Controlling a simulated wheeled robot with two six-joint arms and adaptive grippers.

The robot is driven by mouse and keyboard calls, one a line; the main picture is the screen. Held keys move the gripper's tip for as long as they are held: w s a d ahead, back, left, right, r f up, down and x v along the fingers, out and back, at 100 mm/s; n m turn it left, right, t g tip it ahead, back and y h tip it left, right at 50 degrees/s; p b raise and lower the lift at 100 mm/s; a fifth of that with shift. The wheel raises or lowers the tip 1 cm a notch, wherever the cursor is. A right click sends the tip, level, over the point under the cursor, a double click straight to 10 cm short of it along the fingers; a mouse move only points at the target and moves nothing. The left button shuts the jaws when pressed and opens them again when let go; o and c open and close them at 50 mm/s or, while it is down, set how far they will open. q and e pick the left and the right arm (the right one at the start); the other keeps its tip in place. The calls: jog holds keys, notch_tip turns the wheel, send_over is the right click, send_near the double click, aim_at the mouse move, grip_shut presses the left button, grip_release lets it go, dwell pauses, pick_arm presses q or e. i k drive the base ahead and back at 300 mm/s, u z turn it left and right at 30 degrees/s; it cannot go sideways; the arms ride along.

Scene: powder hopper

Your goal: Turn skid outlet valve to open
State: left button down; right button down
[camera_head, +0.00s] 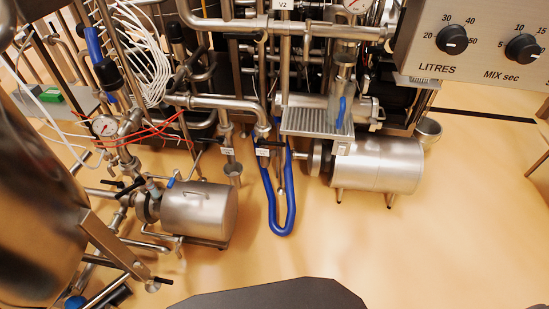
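The skid (220,103) of steel pipes, pumps and valves fills the upper middle of the head view. Two small valve fittings with white labels, a left one (228,151) and a right one (264,152), sit low on its pipes; their text is too small to read. A blue lever (341,112) stands upright by the grated step, and a small blue handle (171,183) is near the left pump. I cannot tell which one is the skid outlet valve, nor its position. Neither of my grippers is in view.
A left pump (199,211) and a right pump (378,165) stand on the floor. A blue hose (272,214) loops down between them. A large steel vessel (35,200) blocks the left edge. A dial panel (480,45) overhangs top right. Floor (440,235) at lower right is clear.

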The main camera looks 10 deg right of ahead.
aim_at(259, 142)
jog(key=u, duration=0.2)
jog(key=i, duration=1.3)
jog(key=z, duration=0.95)
jog(key=k, duration=0.35)
jog(key=u, duration=1.1)
jog(key=i, duration=0.5)
